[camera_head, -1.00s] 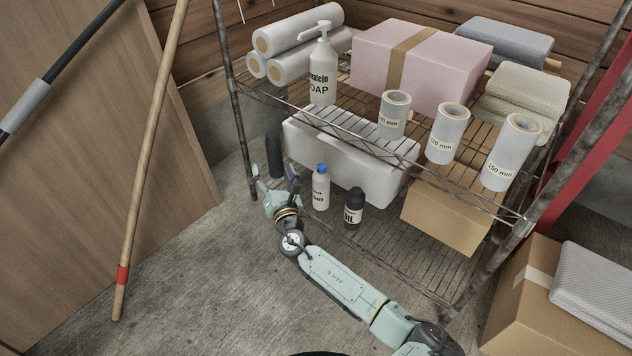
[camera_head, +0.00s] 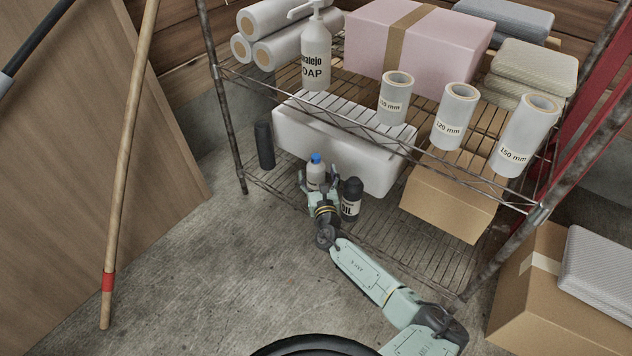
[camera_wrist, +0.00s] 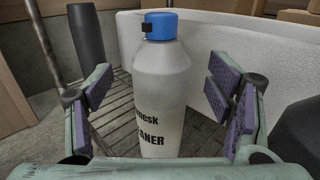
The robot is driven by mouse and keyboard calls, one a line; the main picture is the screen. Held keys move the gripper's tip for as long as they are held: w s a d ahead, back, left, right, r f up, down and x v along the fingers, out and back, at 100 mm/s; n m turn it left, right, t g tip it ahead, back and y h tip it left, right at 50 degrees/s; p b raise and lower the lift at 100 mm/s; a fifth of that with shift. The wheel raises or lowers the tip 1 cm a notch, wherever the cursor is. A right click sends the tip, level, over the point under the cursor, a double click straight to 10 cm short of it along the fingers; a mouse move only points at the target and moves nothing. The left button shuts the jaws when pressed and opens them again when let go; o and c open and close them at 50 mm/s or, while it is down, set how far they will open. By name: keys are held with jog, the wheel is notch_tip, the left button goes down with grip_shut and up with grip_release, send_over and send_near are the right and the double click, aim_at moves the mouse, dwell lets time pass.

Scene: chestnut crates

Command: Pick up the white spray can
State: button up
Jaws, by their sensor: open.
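The white spray can (camera_head: 315,173) stands upright on the lower wire shelf. It has a blue cap and looks like a bottle; in the wrist view the can (camera_wrist: 161,95) shows part of a black label ending in "ANER". My gripper (camera_head: 319,181) is open in front of it, one finger on each side. In the wrist view the purple pads of my gripper (camera_wrist: 165,98) stand apart from the can, with a gap on both sides. The can's lower part is hidden behind my gripper in the head view.
A dark oil bottle (camera_head: 351,199) stands close on the right. A black cylinder (camera_head: 264,146) stands to the left. A long white box (camera_head: 300,131) lies behind the can. The upper shelf's front edge (camera_head: 385,146) runs above, holding a soap bottle (camera_head: 316,55) and labelled rolls.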

jog(key=shift+w+a+b, duration=0.2)
jog(key=shift+w+b, duration=0.15)
jog(key=shift+w, duration=1.5)
jog(key=shift+c, duration=0.4)
grip_shut()
jog(key=shift+r, duration=0.1)
